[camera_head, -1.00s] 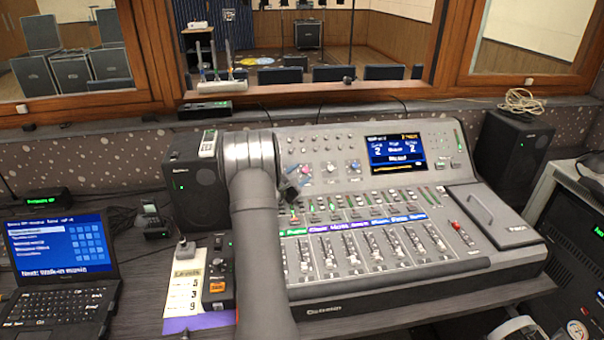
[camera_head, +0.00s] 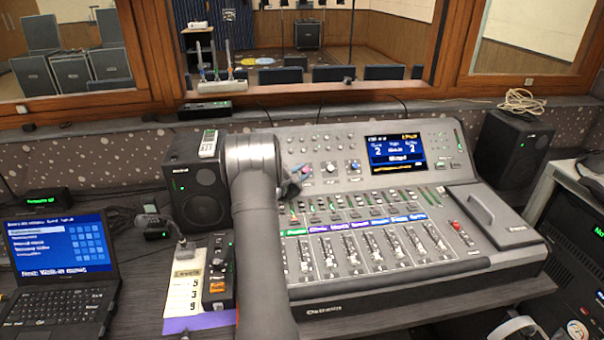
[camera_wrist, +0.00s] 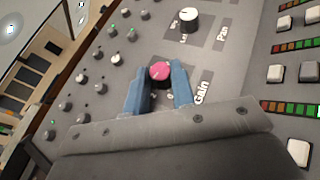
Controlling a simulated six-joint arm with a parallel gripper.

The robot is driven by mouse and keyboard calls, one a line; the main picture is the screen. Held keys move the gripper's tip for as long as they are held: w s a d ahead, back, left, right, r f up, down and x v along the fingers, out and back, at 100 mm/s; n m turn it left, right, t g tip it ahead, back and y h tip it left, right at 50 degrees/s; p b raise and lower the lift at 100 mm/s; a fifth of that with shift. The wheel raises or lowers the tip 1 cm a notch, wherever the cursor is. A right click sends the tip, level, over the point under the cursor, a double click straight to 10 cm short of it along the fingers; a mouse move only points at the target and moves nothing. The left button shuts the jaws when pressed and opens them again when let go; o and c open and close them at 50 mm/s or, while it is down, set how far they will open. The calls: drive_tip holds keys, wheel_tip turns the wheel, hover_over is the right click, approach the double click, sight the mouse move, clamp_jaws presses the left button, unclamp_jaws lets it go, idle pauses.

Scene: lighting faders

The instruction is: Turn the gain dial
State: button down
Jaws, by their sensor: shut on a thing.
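The gain dial (camera_wrist: 160,71), with a pink cap and a small pointer mark, shows in the wrist view beside the printed word Gain. My gripper (camera_wrist: 164,76) has its two blue fingers on either side of this dial and is shut on it. In the head view, my gripper (camera_head: 296,181) is at the upper left of the mixing console (camera_head: 350,292). There the fingers and my arm largely cover the gain dial. The arm also hides the console's left edge.
A black-and-white dial (camera_wrist: 189,19) stands just beyond the gain dial, near the word Pan. Small knobs (camera_wrist: 114,58) stand to the left in the wrist view. The console's screen (camera_head: 397,151) is lit. A speaker (camera_head: 196,192) stands left of my arm.

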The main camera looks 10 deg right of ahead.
drive_tip(key=shift+w+r+m+g+h, duration=0.15)
drive_tip(key=shift+m+g+h, duration=0.25)
drive_tip(key=shift+m+g, duration=0.95)
drive_tip(key=c, duration=1.2)
unclamp_jaws()
drive_tip(key=shift+a, duration=0.15)
drive_tip(key=v, duration=1.7)
drive_tip(key=shift+r, duration=0.1)
